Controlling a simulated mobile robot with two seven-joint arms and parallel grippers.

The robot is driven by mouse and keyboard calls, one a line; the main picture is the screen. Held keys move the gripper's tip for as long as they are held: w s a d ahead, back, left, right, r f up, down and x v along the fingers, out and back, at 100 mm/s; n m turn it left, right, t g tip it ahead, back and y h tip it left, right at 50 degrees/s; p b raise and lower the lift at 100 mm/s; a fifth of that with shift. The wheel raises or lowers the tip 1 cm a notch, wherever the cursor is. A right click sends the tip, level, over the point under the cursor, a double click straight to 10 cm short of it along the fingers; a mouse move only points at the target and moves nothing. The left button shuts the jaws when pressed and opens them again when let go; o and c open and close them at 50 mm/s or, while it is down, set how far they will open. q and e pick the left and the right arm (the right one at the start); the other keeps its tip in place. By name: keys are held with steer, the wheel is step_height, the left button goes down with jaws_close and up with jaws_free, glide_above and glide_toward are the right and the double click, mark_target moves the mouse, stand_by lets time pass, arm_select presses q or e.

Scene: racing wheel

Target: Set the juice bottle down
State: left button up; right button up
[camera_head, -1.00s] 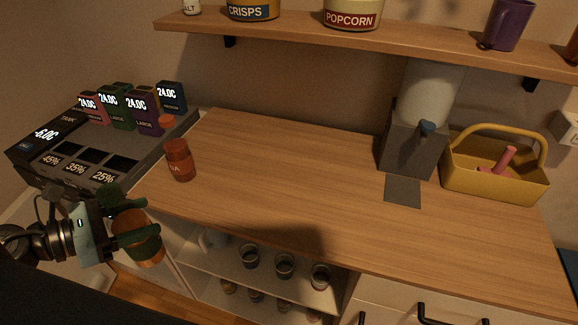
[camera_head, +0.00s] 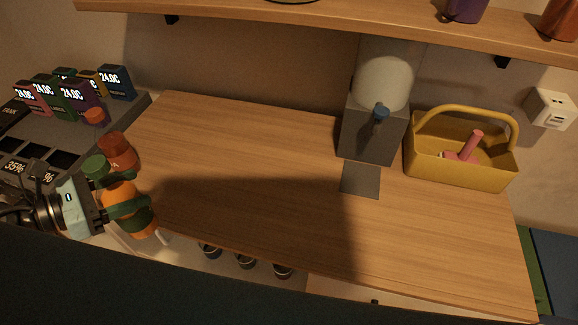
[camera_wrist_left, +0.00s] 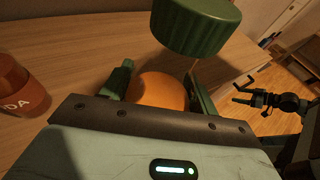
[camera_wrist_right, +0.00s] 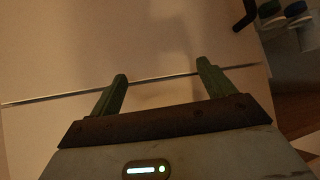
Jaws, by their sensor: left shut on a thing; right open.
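The juice bottle is orange (camera_head: 119,191) with a green ribbed cap, which shows clearly in the left wrist view (camera_wrist_left: 197,26). My left gripper (camera_head: 125,184) is shut on its orange body (camera_wrist_left: 157,91), part of which the fingers hide. The bottle is at the left front corner of the wooden counter (camera_head: 240,185); I cannot tell whether its base touches anything. My right gripper (camera_wrist_right: 162,70) shows only in the right wrist view, open and empty in front of a pale surface with a dark seam.
A reddish-brown soda bottle (camera_head: 118,151) stands just behind the juice bottle, close to my left gripper. A dispenser with coloured boxes (camera_head: 75,97) is at the left. A grey machine (camera_head: 373,135) and a yellow basket (camera_head: 455,170) stand at the back right. The middle counter is clear.

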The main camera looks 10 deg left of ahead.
steer(key=shift+s+a, duration=0.1)
steer(key=shift+s, duration=0.05)
arm_select(q)
steer(key=w+f+b, duration=0.1)
steer(key=w+b, duration=0.1)
steer(key=w, duration=1.3)
steer(key=shift+w+d+f+b, duration=0.15)
steer(key=shift+w+b, duration=0.1)
steer(key=shift+b, duration=0.15)
arm_select(e)
steer(key=shift+g, duration=0.6)
steer(key=shift+s+a+f, duration=0.15)
steer(key=shift+s+f, duration=0.65)
steer(key=shift+f, duration=0.2)
steer(key=shift+s+a+f, duration=0.1)
steer(key=shift+s+f, duration=0.65)
steer(key=shift+f, duration=0.2)
